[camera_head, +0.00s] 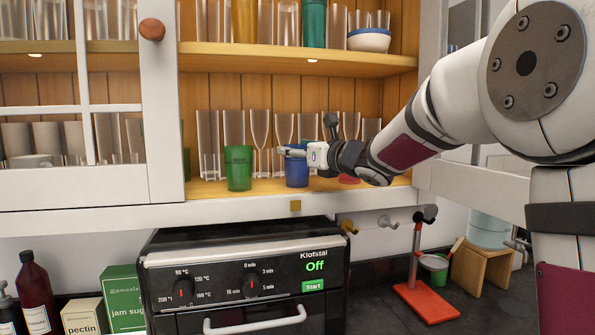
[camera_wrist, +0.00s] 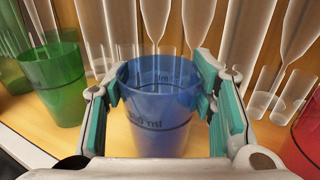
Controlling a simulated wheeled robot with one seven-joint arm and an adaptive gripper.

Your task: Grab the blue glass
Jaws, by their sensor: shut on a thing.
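The blue glass (camera_head: 297,172) stands upright near the front of the lower cabinet shelf (camera_head: 215,188). My gripper (camera_head: 296,152) reaches in from the right and is shut on the glass near its upper part. In the wrist view the blue glass (camera_wrist: 158,105) sits between the two teal-padded fingers of my gripper (camera_wrist: 160,92), one on each side. Dark markings show on the glass. From the head view I cannot tell any gap between its base and the shelf.
Clear tall glasses (camera_head: 233,130) line up behind. The upper shelf (camera_head: 300,57) is above my gripper. An oven (camera_head: 245,280) is below.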

